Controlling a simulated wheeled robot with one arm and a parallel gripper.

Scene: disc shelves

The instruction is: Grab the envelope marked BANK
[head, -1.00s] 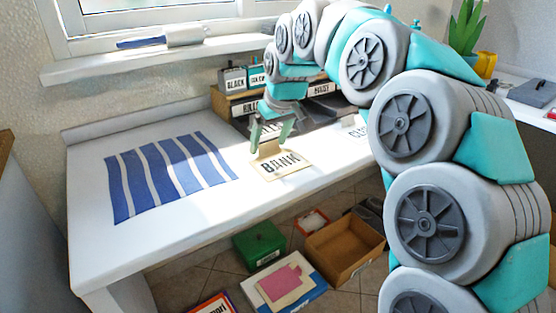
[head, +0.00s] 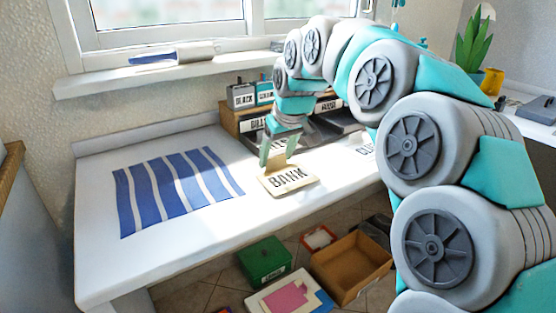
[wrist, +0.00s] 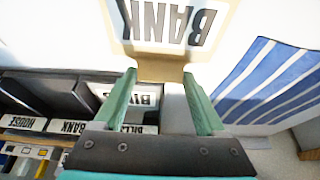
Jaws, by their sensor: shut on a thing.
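The envelope marked BANK (head: 289,179) is a tan flat piece with a pale label and dark letters. It is at the white table's front edge in the head view, flat on the top or just above it; I cannot tell which. My gripper (head: 277,160) reaches down to its back edge. In the wrist view the envelope (wrist: 178,20) fills the top middle, and its tan tab is between the two green fingers of my gripper (wrist: 160,75). The fingers are shut on that tab.
A blue-and-white striped cloth (head: 180,188) lies left on the white table (head: 180,258). A wooden organizer with labelled slots (head: 232,122) stands behind my gripper. On the floor are a green box (head: 264,258) and an open brown box (head: 350,265).

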